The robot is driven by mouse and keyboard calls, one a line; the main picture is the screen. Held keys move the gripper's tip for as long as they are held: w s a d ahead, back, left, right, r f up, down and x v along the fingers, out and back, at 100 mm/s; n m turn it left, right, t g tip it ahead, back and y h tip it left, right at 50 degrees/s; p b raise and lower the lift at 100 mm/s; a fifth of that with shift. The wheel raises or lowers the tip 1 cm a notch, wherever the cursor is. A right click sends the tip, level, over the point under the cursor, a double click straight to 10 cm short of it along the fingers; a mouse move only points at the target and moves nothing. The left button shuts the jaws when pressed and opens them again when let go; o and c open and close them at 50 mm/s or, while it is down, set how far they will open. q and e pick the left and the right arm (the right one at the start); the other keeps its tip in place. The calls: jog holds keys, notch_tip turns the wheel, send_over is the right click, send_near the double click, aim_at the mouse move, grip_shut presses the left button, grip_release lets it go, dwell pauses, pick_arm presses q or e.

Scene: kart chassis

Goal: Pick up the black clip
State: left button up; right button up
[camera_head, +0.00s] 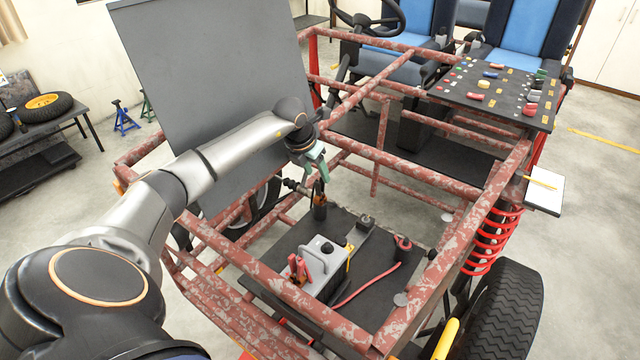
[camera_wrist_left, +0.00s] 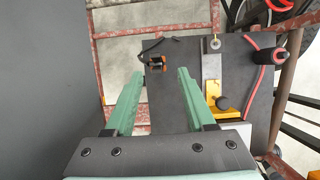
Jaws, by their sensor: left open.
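The black clip (camera_head: 320,211) stands on a dark panel inside the red frame. It is a small dark piece with copper-coloured parts. In the left wrist view the clip (camera_wrist_left: 156,62) shows just beyond the fingertips, roughly in line with the gap between them. My left gripper (camera_head: 319,178) has green fingers, points down and is above the clip. In the left wrist view its fingers (camera_wrist_left: 161,74) are apart with nothing between them. I cannot tell the exact height left between fingertips and clip. My right gripper is not in view.
A grey box (camera_head: 322,268) with red clamps stands nearby on the dark panel (camera_head: 283,247). A red-and-black handled piece (camera_head: 402,248) with a red cable lies right. Rusty red frame tubes (camera_head: 400,158) surround the panel. A large grey sheet (camera_head: 215,85) stands left.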

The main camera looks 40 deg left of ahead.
aim_at(318, 181)
pick_arm(q)
jog(key=b+x, duration=0.4)
jog(key=shift+s+a+f, duration=0.1)
jog(key=shift+a+f, duration=0.15)
jog(key=shift+f, duration=0.2)
jog(key=shift+w+a+f+b, duration=0.1)
jog(key=shift+w+f+b, duration=0.15)
jog(key=shift+f+b, duration=0.25)
jog(key=shift+c, duration=0.2)
jog(key=c, duration=0.4)
grip_shut()
